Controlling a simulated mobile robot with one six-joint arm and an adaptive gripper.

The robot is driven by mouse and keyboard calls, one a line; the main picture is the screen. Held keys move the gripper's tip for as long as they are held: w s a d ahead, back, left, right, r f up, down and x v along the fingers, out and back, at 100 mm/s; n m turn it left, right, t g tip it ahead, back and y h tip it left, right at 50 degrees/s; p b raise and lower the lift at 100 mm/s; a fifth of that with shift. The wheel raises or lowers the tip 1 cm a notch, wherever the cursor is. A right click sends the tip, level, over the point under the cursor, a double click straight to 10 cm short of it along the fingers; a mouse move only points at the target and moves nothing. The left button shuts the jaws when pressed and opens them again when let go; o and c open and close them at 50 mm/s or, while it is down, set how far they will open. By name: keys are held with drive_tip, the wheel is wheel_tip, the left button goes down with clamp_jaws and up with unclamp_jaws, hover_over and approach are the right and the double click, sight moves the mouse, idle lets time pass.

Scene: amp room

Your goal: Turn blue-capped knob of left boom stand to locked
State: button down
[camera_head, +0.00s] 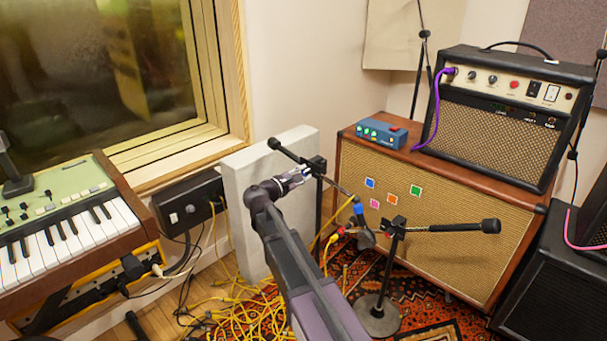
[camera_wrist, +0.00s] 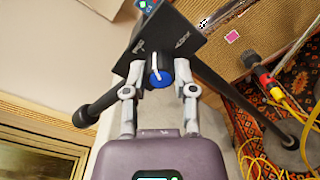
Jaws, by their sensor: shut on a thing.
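The left boom stand (camera_head: 319,200) is black, with its clutch block at the top and a boom crossing it. In the wrist view the black block (camera_wrist: 183,28) carries a knob (camera_wrist: 160,72) with a blue cap and a white pointer line. The pointer points up in the picture, leaning slightly left, between two small pale labels too small to read surely. My gripper (camera_wrist: 160,80) has one grey finger on each side of the knob and is shut on it. In the head view my gripper (camera_head: 297,178) reaches the block from the left; the knob is mostly hidden there.
A second boom stand (camera_head: 395,245) with a red-capped part stands close on the right. Behind are a large speaker cabinet (camera_head: 440,185), an amp (camera_head: 508,110) and a blue pedal (camera_head: 381,133). A pale panel (camera_head: 245,185) is close behind my gripper. Yellow cables (camera_head: 240,315) cover the floor.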

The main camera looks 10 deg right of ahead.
drive_tip(key=m, duration=0.6)
drive_tip(key=shift+w, duration=0.15)
drive_tip(key=m, duration=0.5)
drive_tip(key=shift+m, duration=0.4)
drive_tip(key=shift+c, duration=2.1)
unclamp_jaws()
drive_tip(key=shift+f, duration=0.1)
drive_tip(key=shift+s+a, duration=0.1)
drive_tip(key=shift+s, duration=0.15)
drive_tip(key=shift+s+a, duration=0.35)
drive_tip(key=shift+a, duration=0.15)
drive_tip(key=shift+v, duration=2.9)
